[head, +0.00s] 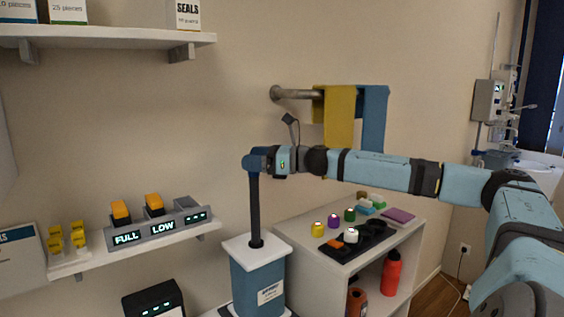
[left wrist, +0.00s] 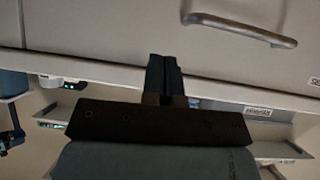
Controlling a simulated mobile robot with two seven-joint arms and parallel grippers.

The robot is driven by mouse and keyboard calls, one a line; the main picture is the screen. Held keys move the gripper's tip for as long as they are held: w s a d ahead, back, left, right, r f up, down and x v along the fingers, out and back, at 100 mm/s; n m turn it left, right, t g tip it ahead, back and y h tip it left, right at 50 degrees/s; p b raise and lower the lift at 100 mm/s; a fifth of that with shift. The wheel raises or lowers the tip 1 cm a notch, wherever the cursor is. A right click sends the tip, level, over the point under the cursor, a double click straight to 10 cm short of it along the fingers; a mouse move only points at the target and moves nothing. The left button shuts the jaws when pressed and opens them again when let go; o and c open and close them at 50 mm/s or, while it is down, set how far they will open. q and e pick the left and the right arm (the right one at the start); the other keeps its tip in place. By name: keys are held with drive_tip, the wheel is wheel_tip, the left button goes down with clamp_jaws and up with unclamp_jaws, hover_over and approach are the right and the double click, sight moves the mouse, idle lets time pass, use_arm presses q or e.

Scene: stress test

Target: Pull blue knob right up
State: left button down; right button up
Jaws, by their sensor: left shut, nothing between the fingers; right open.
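A blue box with a white lid (head: 257,249) stands at the lower middle of the head view. A dark blue rod (head: 255,208) rises upright from its lid. The blue knob (head: 254,161) is at the rod's top. My right gripper (head: 265,159) reaches it from the right, its fingers at the knob; they are open, and contact cannot be told. My left gripper (left wrist: 164,79) shows only in the left wrist view, with its fingers shut and empty, away from the knob.
A wall shelf (head: 110,247) with orange switches is at left. A white cabinet (head: 290,252) with coloured buttons and a red bottle (head: 391,272) stands at right. A wall rail (head: 295,94) holds yellow and blue cloths behind my right arm.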

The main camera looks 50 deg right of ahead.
use_arm(q)
wheel_tip(320, 180, down, 8)
drive_tip(key=w+b, duration=0.1)
drive_tip(key=b, duration=1)
drive_tip(key=shift+d+f, duration=0.2)
drive_tip(key=shift+d, duration=0.25)
use_arm(e)
drive_tip(key=v, duration=1.3)
drive_tip(key=shift+s, duration=0.25)
use_arm(q)
drive_tip(key=shift+s+a+f, duration=0.1)
drive_tip(key=shift+a, duration=0.05)
